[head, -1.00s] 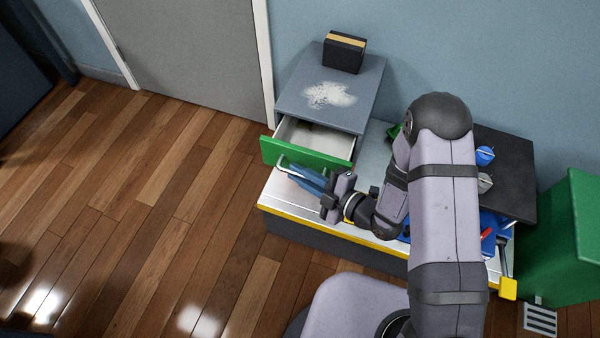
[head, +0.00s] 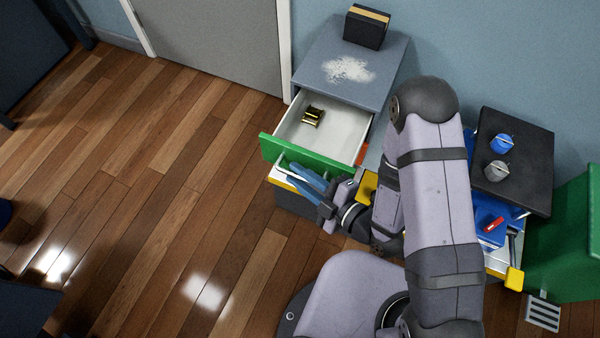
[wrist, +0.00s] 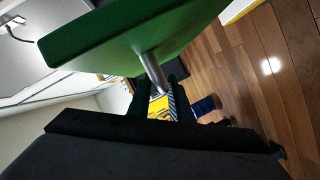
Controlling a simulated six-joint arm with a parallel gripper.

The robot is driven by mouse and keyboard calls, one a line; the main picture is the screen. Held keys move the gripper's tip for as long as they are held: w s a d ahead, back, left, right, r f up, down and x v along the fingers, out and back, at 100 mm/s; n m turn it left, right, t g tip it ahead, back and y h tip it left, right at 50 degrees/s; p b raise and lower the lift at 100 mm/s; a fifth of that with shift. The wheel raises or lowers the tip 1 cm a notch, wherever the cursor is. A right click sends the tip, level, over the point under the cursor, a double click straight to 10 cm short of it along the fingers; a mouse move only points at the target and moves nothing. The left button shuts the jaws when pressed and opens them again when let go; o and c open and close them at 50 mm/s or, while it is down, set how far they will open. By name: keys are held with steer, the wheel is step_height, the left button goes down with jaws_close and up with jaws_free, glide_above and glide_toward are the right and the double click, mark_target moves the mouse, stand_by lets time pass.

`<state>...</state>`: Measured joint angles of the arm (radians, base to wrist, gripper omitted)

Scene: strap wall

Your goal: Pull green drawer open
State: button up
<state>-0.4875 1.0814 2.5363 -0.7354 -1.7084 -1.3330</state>
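The green drawer front (head: 310,158) stands well out from the grey cabinet (head: 345,70), and its pale inside (head: 335,135) shows from above. Its silver bar handle (head: 281,163) is on the front face. My gripper (head: 295,173) is at this handle, its blue fingers reaching it from the front. In the wrist view the metal handle (wrist: 152,70) runs from the green front down between my two fingertips (wrist: 160,92), which are closed around it. The exact contact is partly hidden.
A small gold and black object (head: 313,117) lies in the drawer. A black box (head: 366,26) and white powder (head: 348,70) are on the cabinet top. A black slab with blue and grey knobs (head: 510,165) is at right.

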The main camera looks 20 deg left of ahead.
steer(key=p+v, duration=0.4)
steer(key=v, duration=0.3)
stand_by(0.6)
steer(key=shift+d+r, duration=0.1)
stand_by(0.4)
